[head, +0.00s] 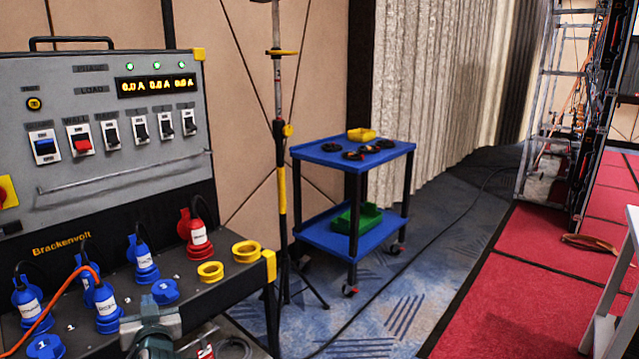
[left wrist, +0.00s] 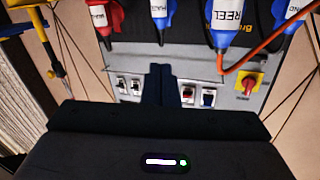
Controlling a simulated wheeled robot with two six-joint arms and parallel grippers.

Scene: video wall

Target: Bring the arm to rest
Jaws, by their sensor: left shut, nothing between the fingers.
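My left gripper (head: 154,346) shows at the bottom edge of the head view, in front of the power distribution box (head: 125,78). In the left wrist view its two dark fingers (left wrist: 162,84) are together with nothing between them. They point toward the box's grey panel, apart from the plugs as far as I can see. My right gripper is in neither view.
The box has a row of switches, a lit display (head: 157,86), blue plugs (head: 142,262) and a red plug (head: 196,235). An orange cable (head: 62,292) crosses at left. A blue cart (head: 352,150) and a tripod stand (head: 281,180) stand behind; carpet lies open to the right.

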